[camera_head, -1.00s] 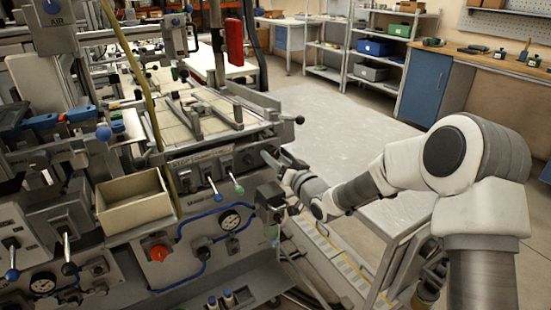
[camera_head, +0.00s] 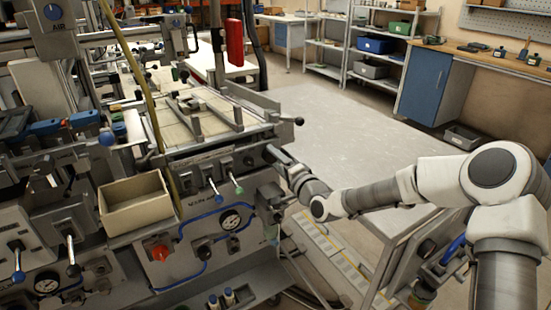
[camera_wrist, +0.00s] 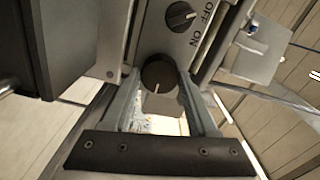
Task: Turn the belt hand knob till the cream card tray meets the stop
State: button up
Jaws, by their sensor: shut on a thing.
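One finger lies on each side of the knob. In the head view my gripper (camera_head: 270,153) reaches the machine's right front corner, and the arm hides the knob. An open cream tray (camera_head: 135,212) sits at the machine's front left; I cannot tell whether it is the card tray. Cream surfaces (camera_head: 200,122) lie between metal rails on top. I cannot make out the stop or any contact with it.
An ON/OFF switch (camera_wrist: 181,16) sits just above the held knob. Levers with blue and green ends (camera_head: 237,189), a gauge (camera_head: 230,220) and a red knob (camera_head: 160,253) crowd the machine front. Open floor (camera_head: 350,130) lies to the right, before shelves and a workbench.

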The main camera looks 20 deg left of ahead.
jog(key=shift+m, duration=1)
jog(key=o, duration=1.4)
jog(key=p+v, duration=0.3)
jog(key=v, duration=1.4)
jog(key=shift+s+d, duration=0.1)
jog(key=shift+s, duration=0.15)
